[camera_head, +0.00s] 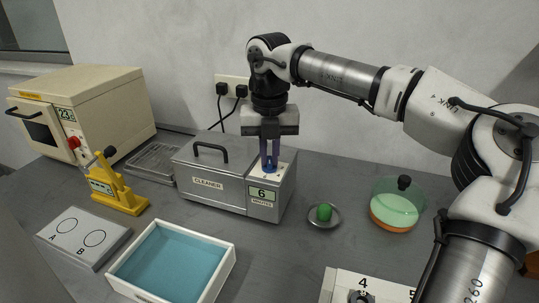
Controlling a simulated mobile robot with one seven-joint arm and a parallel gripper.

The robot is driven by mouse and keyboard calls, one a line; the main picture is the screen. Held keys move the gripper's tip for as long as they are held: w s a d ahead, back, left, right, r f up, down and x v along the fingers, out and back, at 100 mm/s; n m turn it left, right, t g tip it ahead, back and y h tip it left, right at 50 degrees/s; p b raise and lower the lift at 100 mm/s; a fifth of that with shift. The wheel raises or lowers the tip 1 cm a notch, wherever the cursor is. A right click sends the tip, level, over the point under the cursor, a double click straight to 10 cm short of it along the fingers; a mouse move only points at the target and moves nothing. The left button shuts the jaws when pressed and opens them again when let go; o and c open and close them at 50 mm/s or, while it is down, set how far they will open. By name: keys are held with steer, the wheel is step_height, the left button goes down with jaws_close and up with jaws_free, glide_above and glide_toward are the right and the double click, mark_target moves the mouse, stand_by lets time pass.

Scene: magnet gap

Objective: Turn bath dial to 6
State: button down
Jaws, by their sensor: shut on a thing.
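The bath is a grey metal box labelled CLEANER (209,184), with a black handle on its lid, at the middle of the table. Its display (262,194) on the right front reads 6, with MINUTES below it. My gripper (269,166) points straight down over the white panel (283,168) on top of the bath's right part. Its bluish fingers are shut on the dial there. The dial itself is mostly hidden between the fingers.
A cream oven (88,97) and a yellow press (112,190) stand at left. A blue-lined tray (174,262) and a plate marked A and B (82,236) lie in front. A green item on a dish (324,213) and a lidded bowl (396,208) are at right.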

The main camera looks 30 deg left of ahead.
mark_target(270, 160)
steer(key=shift+r+m, duration=0.1)
steer(key=shift+m, duration=2)
steer(key=c, duration=1.5)
jaws_free()
step_height(270, 160, up, 14)
steer(key=shift+f, duration=0.1)
steer(key=shift+p, duration=0.3)
